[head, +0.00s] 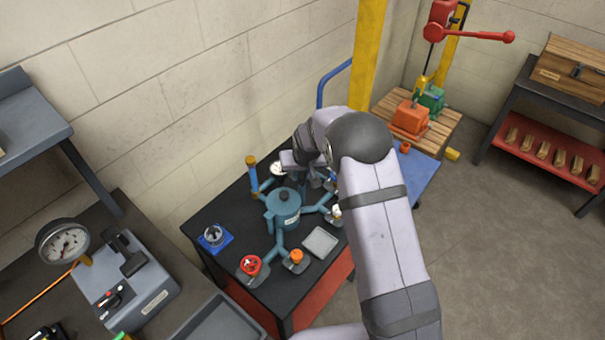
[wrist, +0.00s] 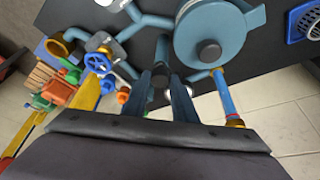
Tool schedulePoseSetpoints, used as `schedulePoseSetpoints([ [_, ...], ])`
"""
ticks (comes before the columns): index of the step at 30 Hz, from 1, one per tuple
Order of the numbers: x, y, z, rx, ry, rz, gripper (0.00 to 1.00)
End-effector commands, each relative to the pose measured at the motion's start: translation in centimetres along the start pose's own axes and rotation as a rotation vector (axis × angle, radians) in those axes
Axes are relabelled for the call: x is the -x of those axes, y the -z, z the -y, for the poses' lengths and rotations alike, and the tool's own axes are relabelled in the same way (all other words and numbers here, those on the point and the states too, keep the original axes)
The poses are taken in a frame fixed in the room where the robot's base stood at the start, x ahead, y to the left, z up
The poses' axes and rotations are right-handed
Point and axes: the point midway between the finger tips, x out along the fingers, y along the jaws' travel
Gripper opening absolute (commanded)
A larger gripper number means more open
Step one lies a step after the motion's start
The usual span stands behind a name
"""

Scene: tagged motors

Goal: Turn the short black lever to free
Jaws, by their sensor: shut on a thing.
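In the wrist view, my gripper (wrist: 163,78) has its two dark fingers close together on a short dark bar, which looks like the short black lever (wrist: 163,50). The bar runs up from between the fingertips, beside the round blue-grey vessel (wrist: 212,35). Its lower end and mount are hidden by the fingers. In the head view, my gripper (head: 318,178) is behind the vessel (head: 284,207) at the back of the black table, partly covered by my arm. The lever cannot be made out there.
Blue-grey pipes branch from the vessel. A red handwheel (head: 251,265), an orange knob (head: 297,256), a grey tray (head: 320,242) and a blue-based fitting (head: 214,237) stand nearby. A blue handwheel (wrist: 98,64) is left of my fingers. A gauge device (head: 125,275) stands at left.

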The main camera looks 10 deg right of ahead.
Motion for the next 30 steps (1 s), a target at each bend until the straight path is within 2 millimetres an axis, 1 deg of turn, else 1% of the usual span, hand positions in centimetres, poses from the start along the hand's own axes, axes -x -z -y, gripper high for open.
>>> schedulePoseSetpoints([
  [1,-0.25,-0.16,0.08,-0.016,-0.007,0.002,0.02],
  [6,-0.12,-0.08,0.11,-0.058,-0.024,-0.001,0.02],
  [16,-0.03,-0.04,0.08,-0.064,-0.026,0.000,0.02],
  [17,-0.03,-0.05,0.08,-0.064,-0.026,0.000,0.32],
  [18,-0.03,-0.04,0.08,-0.064,-0.025,0.000,0.41],
  [19,-0.03,-0.04,0.08,-0.064,-0.025,-0.001,0.43],
  [30,0.18,0.02,0.08,-0.063,-0.025,-0.002,0.43],
])
